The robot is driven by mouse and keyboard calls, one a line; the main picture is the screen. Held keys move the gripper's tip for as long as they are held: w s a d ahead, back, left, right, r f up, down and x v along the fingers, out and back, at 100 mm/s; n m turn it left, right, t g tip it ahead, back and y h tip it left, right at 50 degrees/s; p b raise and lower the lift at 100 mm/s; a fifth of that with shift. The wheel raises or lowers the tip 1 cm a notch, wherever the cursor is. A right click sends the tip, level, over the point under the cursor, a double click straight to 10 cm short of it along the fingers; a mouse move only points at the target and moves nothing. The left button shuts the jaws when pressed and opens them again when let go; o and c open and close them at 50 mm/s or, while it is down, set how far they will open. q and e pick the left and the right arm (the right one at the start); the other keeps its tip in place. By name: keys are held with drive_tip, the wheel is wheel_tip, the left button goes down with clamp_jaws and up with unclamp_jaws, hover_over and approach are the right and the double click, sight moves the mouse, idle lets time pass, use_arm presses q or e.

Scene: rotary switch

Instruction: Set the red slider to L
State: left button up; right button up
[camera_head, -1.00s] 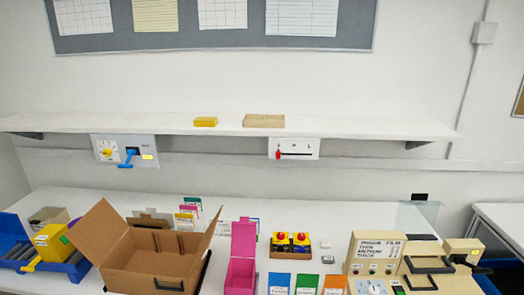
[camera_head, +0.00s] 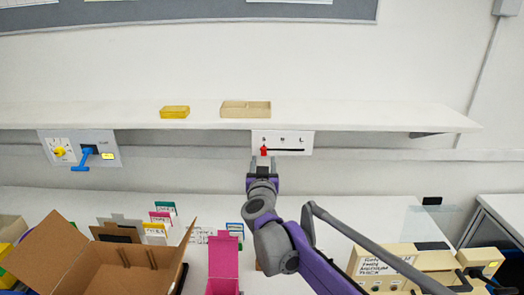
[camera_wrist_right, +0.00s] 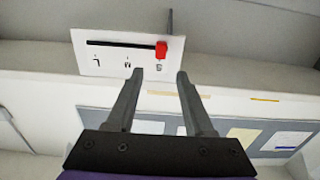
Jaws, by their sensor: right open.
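The white slider panel (camera_head: 302,135) hangs under the shelf front, marked S, M and L from left to right, with a dark horizontal slot. The red slider (camera_head: 264,151) is at the left end of the slot, by S. In the right wrist view the panel (camera_wrist_right: 88,65) appears upside down, with the red slider (camera_wrist_right: 161,49) at the right end. My right gripper (camera_head: 263,163) is open just below the slider. In the wrist view the fingertips (camera_wrist_right: 160,73) are spread on either side of the slider's line, apart from it, with nothing between them. My left gripper is out of view.
The shelf (camera_head: 350,117) above carries a yellow box (camera_head: 174,112) and a beige tray (camera_head: 245,109). A panel with a blue lever (camera_head: 83,160) hangs at left. A cardboard box (camera_head: 60,255) and a pink box (camera_head: 222,262) stand on the table below.

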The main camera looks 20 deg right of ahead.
sight(264, 149)
drive_tip(key=p+x, duration=0.1)
drive_tip(key=x, duration=0.5)
drive_tip(key=shift+w+f, duration=0.1)
drive_tip(key=shift+w, duration=0.2)
drive_tip(key=shift+c, duration=0.3)
clamp_jaws()
drive_tip(key=shift+s+d, duration=0.1)
idle(0.7)
